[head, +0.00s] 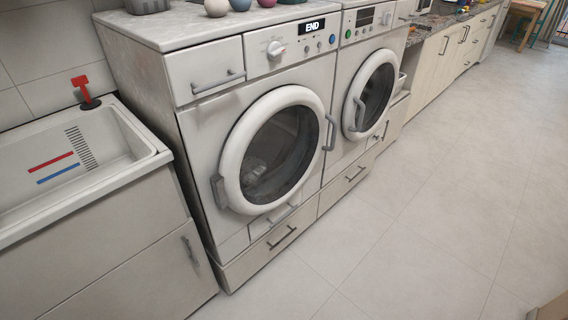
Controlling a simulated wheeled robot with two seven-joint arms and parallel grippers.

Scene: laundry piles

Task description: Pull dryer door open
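Two white front-loading machines stand side by side, and I cannot tell for certain which is the dryer. The nearer machine (200,130) has a lit END display, a top-left drawer and a shut round door (235,150) with a grey handle (330,132) on its right side. Pale cloth shows behind its glass. The farther machine (340,75) has a shut round door (385,61) with a grey handle (358,115) on its left side. Its inside is dark. Neither of my grippers is in view.
Drawers (345,188) run under both machines. Cabinets (450,48) continue along the wall to the back right. A brown object (553,309) edges in at bottom right. The tiled floor (430,200) in front is clear.

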